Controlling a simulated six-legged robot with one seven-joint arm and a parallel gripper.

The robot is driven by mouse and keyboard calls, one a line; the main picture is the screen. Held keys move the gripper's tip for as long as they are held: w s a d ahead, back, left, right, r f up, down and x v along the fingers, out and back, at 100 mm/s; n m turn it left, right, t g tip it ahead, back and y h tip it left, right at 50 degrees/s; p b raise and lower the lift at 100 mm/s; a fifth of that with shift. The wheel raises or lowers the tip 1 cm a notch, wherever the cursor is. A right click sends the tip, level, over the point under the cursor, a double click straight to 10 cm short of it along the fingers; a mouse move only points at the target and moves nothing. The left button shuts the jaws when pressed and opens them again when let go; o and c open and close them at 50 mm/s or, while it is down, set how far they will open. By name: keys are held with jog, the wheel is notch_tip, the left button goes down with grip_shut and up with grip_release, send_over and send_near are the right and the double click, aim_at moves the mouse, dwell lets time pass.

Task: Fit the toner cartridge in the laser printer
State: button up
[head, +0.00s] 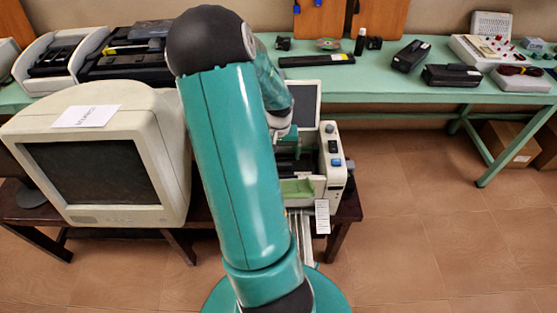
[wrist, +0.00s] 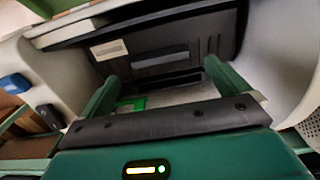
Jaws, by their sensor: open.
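The laser printer (head: 333,165) stands on a low dark table, with its dark lid (head: 305,102) raised. My arm hides its left part in the head view. My gripper (wrist: 160,72) is open, its two green fingers apart over the printer's open cavity. Beyond the fingertips in the wrist view lies a black part (wrist: 170,58) with a pale label and a grey raised strip. I cannot tell whether it is the toner cartridge or the printer's interior. Nothing is visibly clamped between the fingers. In the head view the gripper is mostly hidden by my arm.
A bulky beige monitor (head: 100,155) stands close left of the printer. The green bench (head: 385,92) behind holds a long black bar (head: 317,60), black boxes (head: 452,76) and devices. Cardboard boxes (head: 510,142) sit under its right end. The floor at right is clear.

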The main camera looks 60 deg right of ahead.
notch_tip(320, 180, up, 8)
jog(key=w+a+r+n+t, duration=0.1)
jog(key=w+a+r+n, duration=0.2)
jog(key=w+a+r, duration=0.5)
jog(key=w+a+r+n+t, duration=0.2)
jog(key=w+a+r, duration=0.15)
jog(key=a, duration=0.85)
jog(key=s+a+r+n+t, duration=0.1)
jog(key=a+r+n, duration=0.1)
jog(key=a, duration=0.5)
jog(key=s+a+r+n, duration=0.2)
jog(key=a+r+n, duration=0.1)
jog(key=a, duration=0.5)
jog(key=s+a+r+n+t, duration=0.1)
jog(key=a+r+n, duration=0.1)
jog(key=a, duration=0.5)
jog(key=shift+s+a+r+n+t, duration=0.25)
jog(key=shift+a+r+n+t, duration=0.05)
jog(key=shift+r, duration=0.2)
jog(key=shift+c, duration=0.4)
